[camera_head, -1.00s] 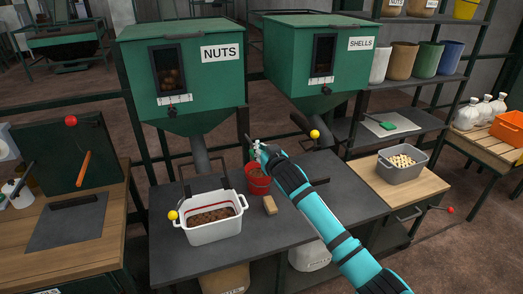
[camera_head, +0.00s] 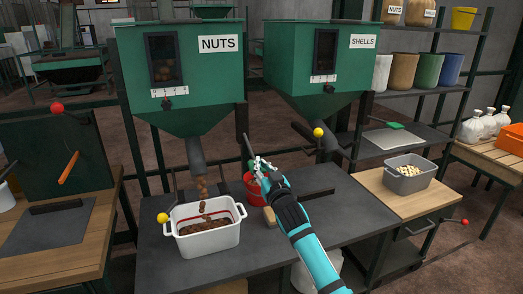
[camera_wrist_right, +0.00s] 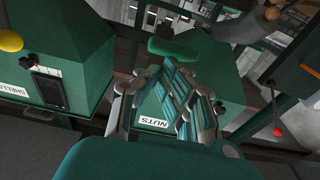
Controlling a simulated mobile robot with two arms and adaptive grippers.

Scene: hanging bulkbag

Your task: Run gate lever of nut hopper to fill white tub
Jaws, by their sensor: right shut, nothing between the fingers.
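The nut hopper (camera_head: 190,85) is a green bin labelled NUTS, with brown nuts behind its window. Nuts (camera_head: 203,190) fall from its grey spout (camera_head: 196,155) into the white tub (camera_head: 208,240). The tub stands on the dark bench, partly filled, with a red line inside its rim. A dark green handle (camera_head: 246,149), apparently the gate lever's grip, stands right of the spout; it shows in the wrist view (camera_wrist_right: 174,47). My right gripper (camera_head: 261,166) is shut and empty beside this handle; I cannot tell whether they touch. My left gripper is out of view.
A red bucket (camera_head: 250,189) and a tan block (camera_head: 270,217) are close to my right forearm. The shells hopper (camera_head: 318,65) stands at right, with a yellow ball knob (camera_head: 318,132). Another yellow knob (camera_head: 162,217) is beside the tub. A grey bin (camera_head: 408,181) stands further right.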

